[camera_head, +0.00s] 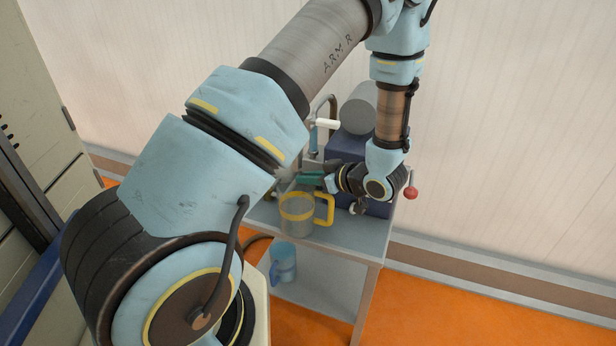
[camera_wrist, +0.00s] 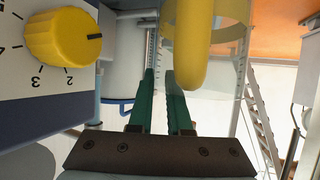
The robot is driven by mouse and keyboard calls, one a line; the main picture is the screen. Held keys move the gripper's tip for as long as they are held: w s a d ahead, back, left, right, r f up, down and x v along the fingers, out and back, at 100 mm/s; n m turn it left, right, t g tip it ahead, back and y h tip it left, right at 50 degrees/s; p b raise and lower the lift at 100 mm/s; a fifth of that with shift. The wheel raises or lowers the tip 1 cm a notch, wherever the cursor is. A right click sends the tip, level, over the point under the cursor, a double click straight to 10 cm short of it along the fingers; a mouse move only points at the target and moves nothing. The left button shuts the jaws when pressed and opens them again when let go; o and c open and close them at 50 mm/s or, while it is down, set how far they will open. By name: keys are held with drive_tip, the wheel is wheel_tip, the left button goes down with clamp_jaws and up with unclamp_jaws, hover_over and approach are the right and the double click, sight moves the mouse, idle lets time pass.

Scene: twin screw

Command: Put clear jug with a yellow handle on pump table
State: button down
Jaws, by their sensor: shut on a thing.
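The clear jug with a yellow handle (camera_head: 297,217) is upright at the front left of the pump table (camera_head: 350,240), its handle toward the right. Whether its base touches the top cannot be told. My gripper (camera_head: 308,179) is at the jug's upper edge, in front of the pump. In the wrist view its green fingers (camera_wrist: 162,98) are close together and shut on the jug; the exact contact is unclear. The yellow handle (camera_wrist: 191,50) hangs close in front of the fingers there, with the clear jug wall (camera_wrist: 228,75) behind it.
The blue pump body with a grey cylinder (camera_head: 362,108) fills the table's back. A yellow dial (camera_wrist: 62,35) is close at the wrist view's left. A red knob (camera_head: 410,192) sticks out at right. A blue jug (camera_head: 283,262) stands on the lower shelf. The table's front right is clear.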

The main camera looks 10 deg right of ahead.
drive_tip(key=shift+f, duration=0.15)
drive_tip(key=c, duration=0.8)
unclamp_jaws()
drive_tip(key=shift+c, duration=0.2)
drive_tip(key=v, duration=1.2)
